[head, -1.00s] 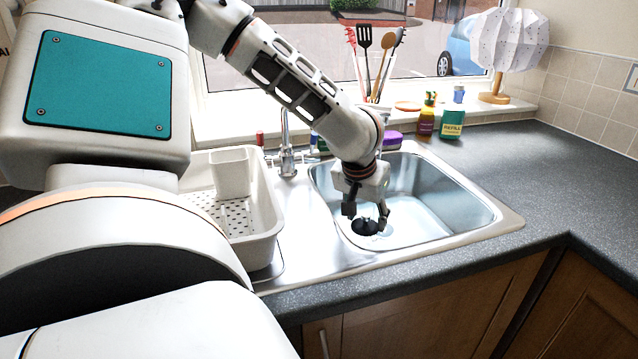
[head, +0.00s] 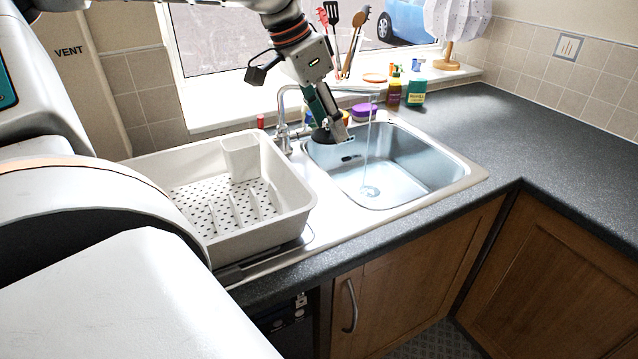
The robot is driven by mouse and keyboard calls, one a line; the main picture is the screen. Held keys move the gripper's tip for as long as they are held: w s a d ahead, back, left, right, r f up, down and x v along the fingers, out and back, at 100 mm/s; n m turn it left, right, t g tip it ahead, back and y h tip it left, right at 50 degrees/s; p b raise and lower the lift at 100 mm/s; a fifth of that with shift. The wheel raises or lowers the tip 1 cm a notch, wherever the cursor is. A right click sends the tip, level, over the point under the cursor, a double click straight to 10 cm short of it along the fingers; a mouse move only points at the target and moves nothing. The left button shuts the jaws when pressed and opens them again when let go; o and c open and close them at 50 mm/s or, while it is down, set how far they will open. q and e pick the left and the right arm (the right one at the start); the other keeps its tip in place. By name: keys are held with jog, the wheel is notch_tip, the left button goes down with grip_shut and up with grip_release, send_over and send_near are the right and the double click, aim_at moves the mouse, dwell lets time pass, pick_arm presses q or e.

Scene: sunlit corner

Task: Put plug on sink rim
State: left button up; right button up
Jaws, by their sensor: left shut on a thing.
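My left gripper (head: 331,122) comes down from the top and is shut on the black plug (head: 322,136). It holds the plug near the back left corner of the sink basin, beside the tap (head: 283,125). The fingers partly hide the plug, and I cannot tell whether it touches the metal. The steel sink rim (head: 330,192) runs bare along the basin's left and front sides. The drain (head: 370,191) shows uncovered in the basin floor. My right gripper is not in view.
A white dish rack (head: 290,205) fills the drainer on the left. A thin stream, apparently water, falls into the basin. Bottles (head: 415,92), a purple item (head: 364,111) and utensils (head: 350,45) stand behind. The right worktop (head: 500,130) is clear.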

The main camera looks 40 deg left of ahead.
pick_arm(q)
jog(key=b, duration=0.3)
send_over(332, 205)
jog(key=s, duration=0.1)
jog(key=f, duration=1.3)
jog(key=shift+s+a+f, duration=0.15)
jog(key=shift+a+f, duration=0.05)
jog(key=shift+a, duration=0.05)
jog(key=shift+f, duration=0.2)
notch_tip(332, 205, down, 4)
jog(key=shift+f+b, duration=0.2)
jog(key=shift+b, duration=0.55)
jog(key=shift+r, duration=0.15)
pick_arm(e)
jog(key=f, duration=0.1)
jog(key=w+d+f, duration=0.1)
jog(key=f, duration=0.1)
pick_arm(q)
jog(key=o, duration=1.1)
jog(key=shift+f, duration=0.2)
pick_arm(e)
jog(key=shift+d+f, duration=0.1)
pick_arm(q)
jog(key=shift+r, duration=0.1)
